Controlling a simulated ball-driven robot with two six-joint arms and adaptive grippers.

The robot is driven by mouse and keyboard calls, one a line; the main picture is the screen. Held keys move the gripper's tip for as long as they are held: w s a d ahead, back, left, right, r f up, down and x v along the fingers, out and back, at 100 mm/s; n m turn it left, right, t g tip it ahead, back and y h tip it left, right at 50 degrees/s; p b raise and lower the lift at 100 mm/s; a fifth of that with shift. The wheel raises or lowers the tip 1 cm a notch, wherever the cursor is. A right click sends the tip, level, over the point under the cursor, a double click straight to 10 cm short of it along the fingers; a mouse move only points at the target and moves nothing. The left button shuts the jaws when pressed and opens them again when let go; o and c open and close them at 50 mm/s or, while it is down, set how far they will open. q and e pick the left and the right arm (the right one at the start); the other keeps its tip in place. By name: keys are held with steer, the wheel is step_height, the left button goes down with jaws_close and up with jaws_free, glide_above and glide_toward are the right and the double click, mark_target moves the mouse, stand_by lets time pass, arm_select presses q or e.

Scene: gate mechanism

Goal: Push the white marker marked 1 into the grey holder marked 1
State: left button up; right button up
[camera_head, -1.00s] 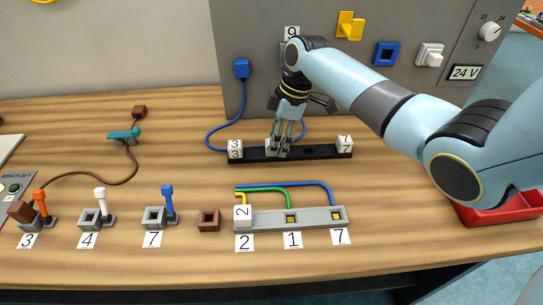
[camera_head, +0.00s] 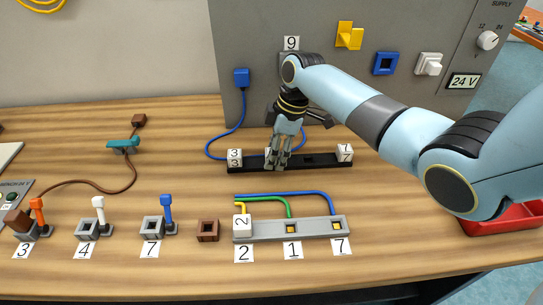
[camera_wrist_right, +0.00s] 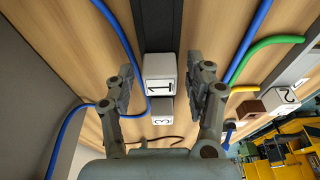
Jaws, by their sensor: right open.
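The white marker marked 1 (camera_wrist_right: 160,88) stands on the black rail (camera_head: 318,160), between the fingers of my right gripper (camera_wrist_right: 160,68). A gap shows on each side of it, so the gripper is open around it. In the head view the right gripper (camera_head: 277,167) hides most of this marker. The grey holder marked 1 (camera_head: 291,238) is the middle place of the grey strip nearer the front. Its yellowish square opening is empty, with the label 1 below it. My left gripper is not in view.
White markers 3 (camera_head: 235,157) and 7 (camera_head: 345,151) stand at the rail's ends. Marker 2 (camera_head: 242,224) sits on the strip's left end. Blue, green and yellow cables (camera_head: 290,197) lie behind the strip. A brown socket (camera_head: 208,230) stands left of it.

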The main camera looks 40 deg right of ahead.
steer(key=shift+c, duration=0.3)
jaws_close()
steer(key=shift+r+p, duration=0.4)
steer(key=shift+p, duration=0.05)
steer(key=p+v, duration=0.3)
steer(key=a+p+v, duration=0.1)
steer(key=p, duration=0.1)
steer(key=shift+w+d+r, duration=0.1)
steer(key=shift+w+r, duration=0.2)
steer(key=shift+r, duration=0.2)
steer(key=shift+f, duration=0.1)
stand_by(0.3)
